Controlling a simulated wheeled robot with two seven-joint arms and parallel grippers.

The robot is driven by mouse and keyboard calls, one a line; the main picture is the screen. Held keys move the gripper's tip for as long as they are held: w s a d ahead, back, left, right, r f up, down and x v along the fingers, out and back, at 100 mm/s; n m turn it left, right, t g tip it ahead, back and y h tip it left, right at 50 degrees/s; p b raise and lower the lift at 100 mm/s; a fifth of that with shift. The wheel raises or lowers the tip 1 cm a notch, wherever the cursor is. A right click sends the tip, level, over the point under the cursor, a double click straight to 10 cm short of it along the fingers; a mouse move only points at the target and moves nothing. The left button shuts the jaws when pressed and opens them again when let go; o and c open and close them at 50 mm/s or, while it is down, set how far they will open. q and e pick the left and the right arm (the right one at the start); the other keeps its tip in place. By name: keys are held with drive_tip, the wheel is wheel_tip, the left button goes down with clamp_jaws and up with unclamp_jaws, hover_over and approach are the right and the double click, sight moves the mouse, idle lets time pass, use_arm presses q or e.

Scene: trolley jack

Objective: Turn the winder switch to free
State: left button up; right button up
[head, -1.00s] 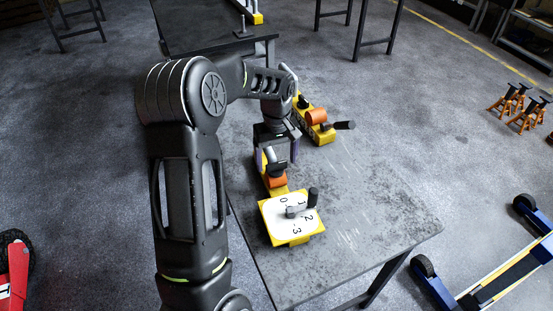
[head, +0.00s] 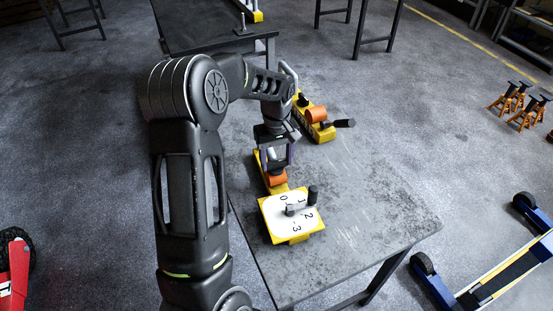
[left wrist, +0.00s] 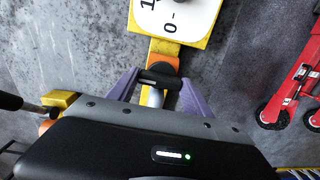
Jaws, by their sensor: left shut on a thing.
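The near winder is a yellow unit on the table, with a white dial plate (head: 275,219) marked 0 to 3, a dark crank handle (head: 313,195) and an orange drum (head: 277,178). The plate's edge also shows at the top of the left wrist view (left wrist: 160,21). My left gripper (head: 276,165) points down over the winder's end behind the drum. In the left wrist view, its purple fingers (left wrist: 160,82) stand either side of a black-topped switch piece (left wrist: 160,78) with a pale stem. They are shut on it. Its setting cannot be read. My right gripper is not in view.
A second yellow winder (head: 314,124) with an orange drum and dark handle lies behind on the same grey table (head: 370,215). The table's right part is clear.

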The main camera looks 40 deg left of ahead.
use_arm(q)
drive_tip(key=shift+c, duration=1.3)
drive_tip(key=shift+m, duration=0.3)
drive_tip(key=shift+m+b, duration=0.6)
drive_tip(key=shift+m, duration=0.3)
drive_tip(key=m+b, duration=0.1)
drive_tip(key=m, duration=0.2)
drive_tip(key=m+b, duration=0.1)
drive_tip(key=m, duration=0.3)
drive_tip(key=shift+m, duration=0.4)
drive_tip(key=m, duration=0.3)
drive_tip(key=shift+s+m+b, duration=0.1)
drive_tip(key=shift+m+b, duration=0.2)
drive_tip(key=shift+d, duration=0.1)
